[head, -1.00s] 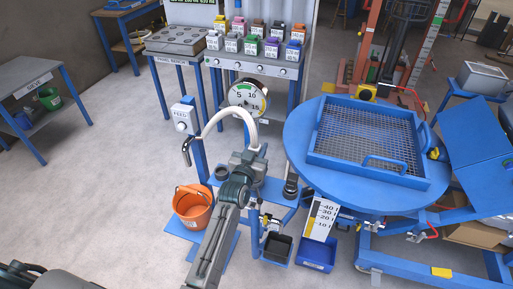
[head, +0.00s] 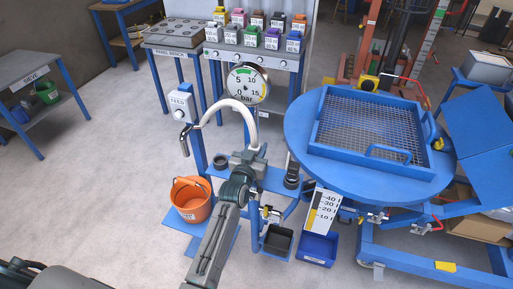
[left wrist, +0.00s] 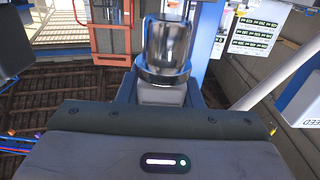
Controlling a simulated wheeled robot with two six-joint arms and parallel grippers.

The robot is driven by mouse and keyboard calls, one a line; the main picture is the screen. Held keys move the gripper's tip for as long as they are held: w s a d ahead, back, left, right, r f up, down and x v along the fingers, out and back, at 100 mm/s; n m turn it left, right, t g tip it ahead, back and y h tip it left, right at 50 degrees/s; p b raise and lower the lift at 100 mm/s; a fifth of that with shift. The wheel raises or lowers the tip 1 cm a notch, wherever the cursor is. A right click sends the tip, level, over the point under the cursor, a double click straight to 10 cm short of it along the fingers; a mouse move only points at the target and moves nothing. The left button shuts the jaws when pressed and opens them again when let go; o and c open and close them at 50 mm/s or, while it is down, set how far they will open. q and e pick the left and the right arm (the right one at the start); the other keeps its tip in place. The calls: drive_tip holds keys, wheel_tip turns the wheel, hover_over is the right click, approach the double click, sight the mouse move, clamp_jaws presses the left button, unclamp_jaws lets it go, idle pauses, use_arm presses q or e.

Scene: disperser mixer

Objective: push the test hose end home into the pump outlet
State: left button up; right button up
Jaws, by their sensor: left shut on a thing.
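The white test hose (head: 234,103) arches from a bent metal spout (head: 184,140) at the left over to my left gripper (head: 250,152). My left gripper is shut on the hose end, above the blue pump stand (head: 272,181). In the left wrist view, a shiny metal fitting (left wrist: 167,45) with a dark collar stands straight ahead between the jaws. I cannot make out the pump outlet behind my gripper and arm, nor whether the hose end touches it. My right gripper is not in view.
A pressure gauge (head: 247,83) stands behind the hose. An orange bucket (head: 191,199) is left of the stand. A round blue table (head: 300,150) with a mesh tray (head: 370,127) is close on the right. A blue bin (head: 317,248) and a dark container (head: 278,239) sit below.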

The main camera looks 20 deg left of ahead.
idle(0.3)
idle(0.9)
use_arm(q)
drive_tip(key=shift+f, duration=0.15)
idle(0.3)
drive_tip(key=shift+f+b, duration=0.3)
drive_tip(key=shift+f, duration=0.05)
drive_tip(key=shift+f+b, duration=1.35)
drive_tip(key=shift+f, duration=0.2)
drive_tip(key=o, duration=1.2)
drive_tip(key=shift+s, duration=0.15)
